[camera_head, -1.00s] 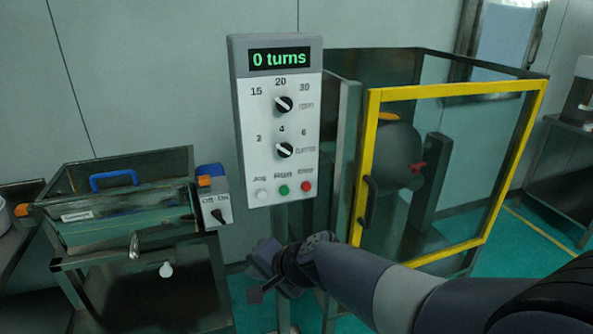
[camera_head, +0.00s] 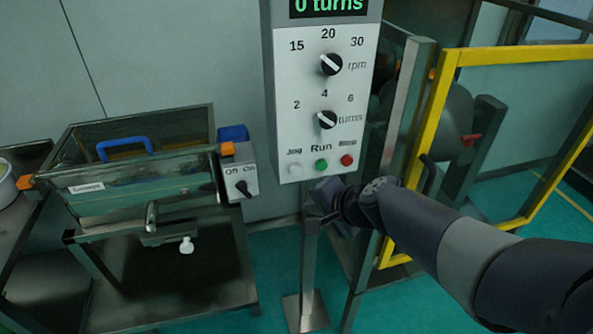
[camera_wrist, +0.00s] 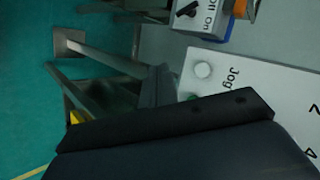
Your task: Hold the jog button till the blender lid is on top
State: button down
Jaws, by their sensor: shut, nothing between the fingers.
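The white Jog button (camera_head: 295,169) is at the lower left of the grey control panel (camera_head: 288,85), left of the green Run button (camera_head: 321,164). In the wrist view the Jog button (camera_wrist: 203,69) stands clear of my dark gripper (camera_wrist: 165,120). My gripper (camera_head: 322,203) is shut and empty, just below the panel's bottom edge and apart from the button. Its fingertips are hard to make out. The blender drum (camera_head: 456,112) stands behind the guard, with a red part (camera_head: 471,140) on its side. I cannot tell where its lid is.
The yellow-framed guard door (camera_head: 436,115) stands right of the panel, close to my arm. The panel's post (camera_head: 308,270) runs down below my gripper. The display (camera_head: 330,5) reads 0 turns.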

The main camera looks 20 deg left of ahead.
aim_at(295, 170)
jog(key=w+a+p, duration=0.2)
jog(key=w+a, duration=0.2)
jog(key=w, duration=0.3)
jog(key=shift+w+a, duration=0.2)
jog(key=shift+a, duration=0.05)
dwell(2.0)
jog(key=shift+w+a, duration=0.2)
jog(key=shift+w, duration=0.15)
